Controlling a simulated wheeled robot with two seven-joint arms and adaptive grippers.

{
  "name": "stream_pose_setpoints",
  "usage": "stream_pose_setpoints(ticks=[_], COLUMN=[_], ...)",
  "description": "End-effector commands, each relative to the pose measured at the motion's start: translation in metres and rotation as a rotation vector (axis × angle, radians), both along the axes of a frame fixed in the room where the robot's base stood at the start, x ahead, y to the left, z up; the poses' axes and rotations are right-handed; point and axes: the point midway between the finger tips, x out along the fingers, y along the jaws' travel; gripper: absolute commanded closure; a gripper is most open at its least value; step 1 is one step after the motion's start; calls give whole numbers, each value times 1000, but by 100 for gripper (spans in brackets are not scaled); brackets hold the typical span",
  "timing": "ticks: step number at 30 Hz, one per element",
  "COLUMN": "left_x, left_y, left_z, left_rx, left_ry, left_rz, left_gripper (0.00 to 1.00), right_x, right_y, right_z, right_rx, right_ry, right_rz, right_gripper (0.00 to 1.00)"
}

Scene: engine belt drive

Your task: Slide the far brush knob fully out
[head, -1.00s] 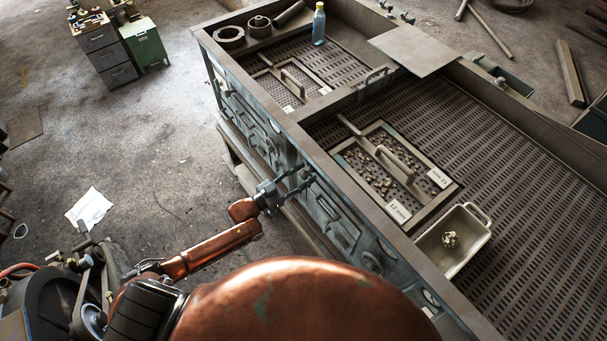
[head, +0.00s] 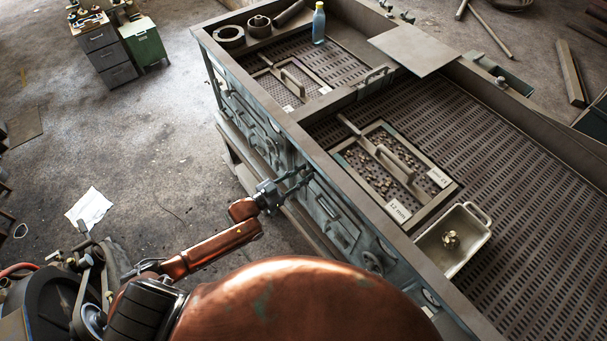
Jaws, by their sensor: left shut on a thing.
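My left gripper (head: 297,176) reaches in from the lower left to the front panel of the long grey-blue bench (head: 330,215). Its grey fingers are shut on a small knob at that panel, just below the bench's top rim. The fingers hide most of the knob, so I cannot tell how far out it stands. My right gripper is not in view.
On the bench top are a perforated deck (head: 500,215), a framed sieve (head: 435,197) with a handle, a pale tray (head: 462,255) holding small bits, and a blue bottle (head: 318,24). The floor left of the bench is largely clear.

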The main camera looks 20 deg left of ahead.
Motion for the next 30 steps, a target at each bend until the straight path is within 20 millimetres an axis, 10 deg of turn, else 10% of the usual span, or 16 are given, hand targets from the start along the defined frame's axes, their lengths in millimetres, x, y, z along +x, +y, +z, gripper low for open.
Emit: stream_pose_setpoints(ticks=[11, 30], left_x=[-14, -122], left_y=[-17, -156], left_z=[2, 2], left_rx=[-5, -5], left_ry=[4, 4], left_rz=[0, 1], left_gripper=[100, 100], right_x=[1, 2], right_y=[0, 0], right_z=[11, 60], right_rx=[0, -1], right_ry=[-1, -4], right_rz=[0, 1], right_gripper=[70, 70])
